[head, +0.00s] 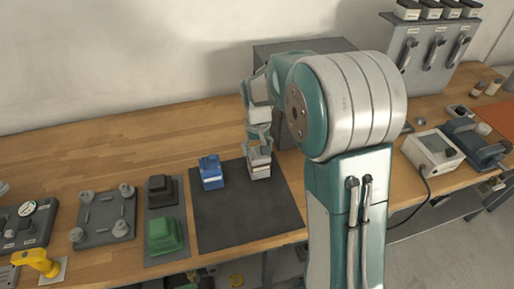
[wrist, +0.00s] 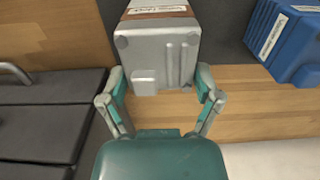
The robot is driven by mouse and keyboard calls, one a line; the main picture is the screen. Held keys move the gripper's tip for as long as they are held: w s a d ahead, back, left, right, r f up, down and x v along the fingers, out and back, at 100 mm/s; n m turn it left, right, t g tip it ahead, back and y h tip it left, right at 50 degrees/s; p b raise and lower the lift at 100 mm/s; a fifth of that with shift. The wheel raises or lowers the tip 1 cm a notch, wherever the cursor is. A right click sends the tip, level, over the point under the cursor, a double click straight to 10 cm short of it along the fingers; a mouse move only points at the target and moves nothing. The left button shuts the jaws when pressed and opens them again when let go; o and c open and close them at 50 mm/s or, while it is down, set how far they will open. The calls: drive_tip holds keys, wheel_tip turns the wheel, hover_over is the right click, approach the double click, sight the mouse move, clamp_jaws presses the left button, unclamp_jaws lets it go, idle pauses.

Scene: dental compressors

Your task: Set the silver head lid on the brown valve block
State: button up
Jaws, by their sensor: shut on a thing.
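My gripper (head: 259,147) points down over the right part of the dark mat. In the wrist view its fingers (wrist: 160,84) stand on either side of the silver head lid (wrist: 155,58) and are shut on it. The lid is a light grey block with raised ribs on its face. In the head view the lid (head: 259,158) is just under the fingers. A narrow brown band, which looks like the valve block (wrist: 158,13), shows at the lid's far edge with a pale label by it. Most of that block is hidden, and I cannot tell whether lid and block touch.
A blue block (head: 211,172) stands on the dark mat (head: 235,215), left of the gripper; the mat's front is clear. A green block (head: 163,234) and a black block (head: 160,189) sit on a grey tray further left. A grey cabinet (head: 285,47) stands behind my arm.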

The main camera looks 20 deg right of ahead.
idle(0.8)
drive_tip(key=o, duration=1)
drive_tip(key=shift+o, duration=0.2)
drive_tip(key=shift+r, duration=3.45)
drive_tip(key=s+r+t, duration=0.3)
drive_tip(key=s+r, duration=0.6)
drive_tip(key=s, duration=0.4)
drive_tip(key=s+t, duration=0.2)
drive_tip(key=s, duration=0.9)
drive_tip(key=shift+s+f+t, duration=0.25)
drive_tip(key=shift+t, duration=0.05)
